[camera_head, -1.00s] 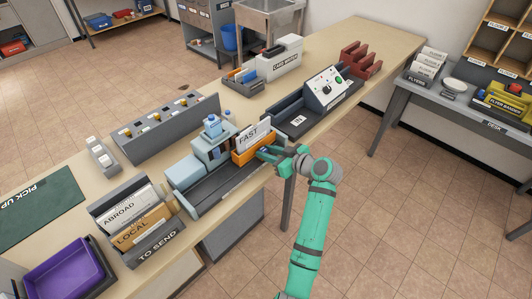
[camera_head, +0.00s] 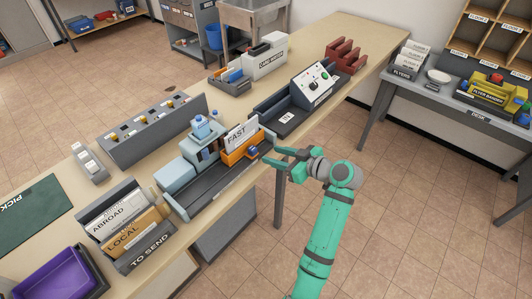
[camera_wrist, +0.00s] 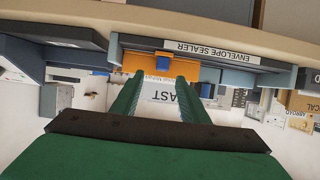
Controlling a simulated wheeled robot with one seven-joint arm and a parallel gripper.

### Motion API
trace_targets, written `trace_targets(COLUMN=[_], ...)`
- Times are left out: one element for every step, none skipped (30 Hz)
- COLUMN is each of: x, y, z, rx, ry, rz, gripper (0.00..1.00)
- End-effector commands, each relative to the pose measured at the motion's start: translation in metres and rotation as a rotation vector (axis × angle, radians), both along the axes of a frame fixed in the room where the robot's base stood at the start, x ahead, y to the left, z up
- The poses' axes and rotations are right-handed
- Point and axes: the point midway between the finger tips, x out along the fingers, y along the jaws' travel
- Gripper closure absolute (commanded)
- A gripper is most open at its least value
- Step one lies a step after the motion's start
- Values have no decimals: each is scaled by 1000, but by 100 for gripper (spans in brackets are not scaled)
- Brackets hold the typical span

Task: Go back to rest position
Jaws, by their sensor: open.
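My gripper (camera_head: 280,162) is open and empty in the head view. It hangs just off the front edge of the long table, right of the orange FAST holder (camera_head: 243,153). The holder stands on the envelope sealer (camera_head: 210,190) with a white FAST card (camera_head: 236,136) upright in it and a small blue block (camera_head: 252,152) at its front. In the wrist view the picture is upside down. My two green fingers (camera_wrist: 160,92) are apart and point toward the orange holder (camera_wrist: 135,62), with nothing between them.
The TO SEND rack (camera_head: 147,255) and a purple tray (camera_head: 50,275) stand at the left of the table. A grey machine with a dial (camera_head: 312,86) is behind my gripper. A desk (camera_head: 450,110) is at the right. The tiled floor (camera_head: 410,220) around my arm is clear.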

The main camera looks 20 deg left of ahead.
Motion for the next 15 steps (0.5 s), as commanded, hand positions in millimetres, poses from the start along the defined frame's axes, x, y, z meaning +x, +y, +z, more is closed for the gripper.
trace_targets(x=[-2,-3,-4,-5,-5,-6,-6,-6,-7,-7,-6,-6,-6,-6,-6], y=[-5,-7,-10,-11,-12,-13,-14,-14,-14,-14,-14,-14,-14,-14,-14], z=[2,3,4,5,5,6,6,6,6,6,6,6,6,6,6], rx=[0,0,0,0,-1,-1,-1,-1,-1,-1,-1,-1,-1,-1,-1], ry=[0,0,-1,0,0,0,0,0,0,0,0,0,0,0,0], rz=[-1,-1,-2,-1,-1,-1,0,0,0,0,0,0,0,0,0], gripper=[59,59,59,59,59,59,59,59,59,59,59,59,59,59,59])
